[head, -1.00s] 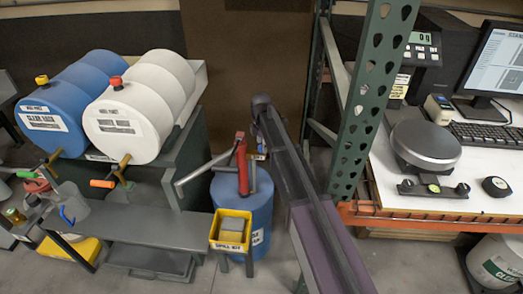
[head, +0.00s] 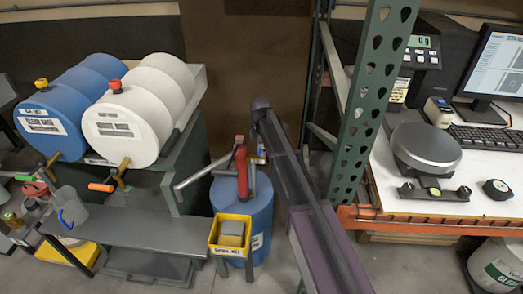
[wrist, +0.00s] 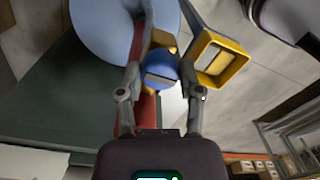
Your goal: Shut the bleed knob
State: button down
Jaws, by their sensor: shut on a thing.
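The bleed knob (wrist: 160,70) is a blue round knob with a dark slot-like mark, between my fingers in the wrist view. It sits on a metal fitting by the red pump (head: 241,170), above the blue drum (head: 262,205). My gripper (wrist: 160,76) is shut on the knob, one finger on each side. In the head view my arm reaches down behind the pump area, and my fingers are too small and covered to make out there.
A yellow bin (head: 231,233) stands beside the pump and also shows in the wrist view (wrist: 221,60). A white drum (head: 130,125) and another blue drum (head: 50,120) lie on a rack at left. A green rack post (head: 370,100) and a white table (head: 450,190) are at right.

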jog(key=shift+m, duration=0.4)
jog(key=m, duration=0.7)
jog(key=shift+m, duration=0.4)
jog(key=m, duration=0.4)
jog(key=shift+m, duration=0.3)
jog(key=m, duration=0.4)
jog(key=shift+s+y, duration=0.1)
jog(key=shift+y, duration=0.2)
jog(key=shift+m, duration=0.3)
jog(key=shift+c, duration=1.3)
grip_release()
